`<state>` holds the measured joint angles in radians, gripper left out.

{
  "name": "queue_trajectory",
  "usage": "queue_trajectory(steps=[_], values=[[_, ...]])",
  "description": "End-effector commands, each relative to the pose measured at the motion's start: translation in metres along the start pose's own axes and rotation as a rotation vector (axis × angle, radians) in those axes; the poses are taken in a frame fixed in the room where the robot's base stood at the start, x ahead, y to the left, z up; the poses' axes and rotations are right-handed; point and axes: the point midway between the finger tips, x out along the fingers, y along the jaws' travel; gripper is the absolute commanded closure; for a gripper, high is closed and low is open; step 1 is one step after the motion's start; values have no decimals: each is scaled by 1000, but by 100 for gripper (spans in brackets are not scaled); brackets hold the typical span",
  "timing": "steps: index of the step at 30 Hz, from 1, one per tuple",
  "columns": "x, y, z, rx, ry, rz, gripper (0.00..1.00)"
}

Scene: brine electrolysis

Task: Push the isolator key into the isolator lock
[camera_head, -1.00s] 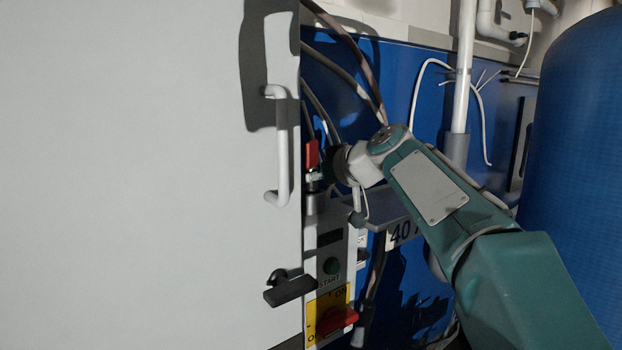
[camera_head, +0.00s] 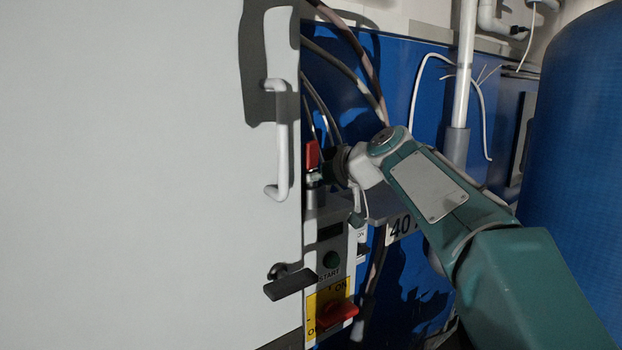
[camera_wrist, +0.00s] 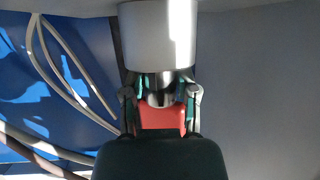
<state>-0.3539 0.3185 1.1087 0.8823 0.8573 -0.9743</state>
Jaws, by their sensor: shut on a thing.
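The isolator key has a red head (camera_head: 312,154) and stands upright above the grey cylindrical isolator lock (camera_head: 314,198) on top of the switch panel. My gripper (camera_head: 318,177) comes in from the right and is shut on the key. In the wrist view, my gripper's fingers (camera_wrist: 161,96) sit on both sides of the key (camera_wrist: 162,116). The key's metal part meets the end of the pale round lock (camera_wrist: 158,38). How deep the key sits in the lock is hidden.
A large pale cabinet door with a white handle (camera_head: 282,140) stands close on the left. Below the lock are a START button (camera_head: 331,260), a black lever (camera_head: 290,286) and a red rotary switch (camera_head: 337,312). Cables hang behind. A blue tank (camera_head: 580,150) stands right.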

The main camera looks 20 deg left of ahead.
Motion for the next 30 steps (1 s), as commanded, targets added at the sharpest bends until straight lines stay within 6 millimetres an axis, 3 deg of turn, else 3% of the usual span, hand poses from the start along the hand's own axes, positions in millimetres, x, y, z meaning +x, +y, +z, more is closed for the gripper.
queue_trajectory(steps=[30], values=[[2,0,2,1,-5,-2,100]])
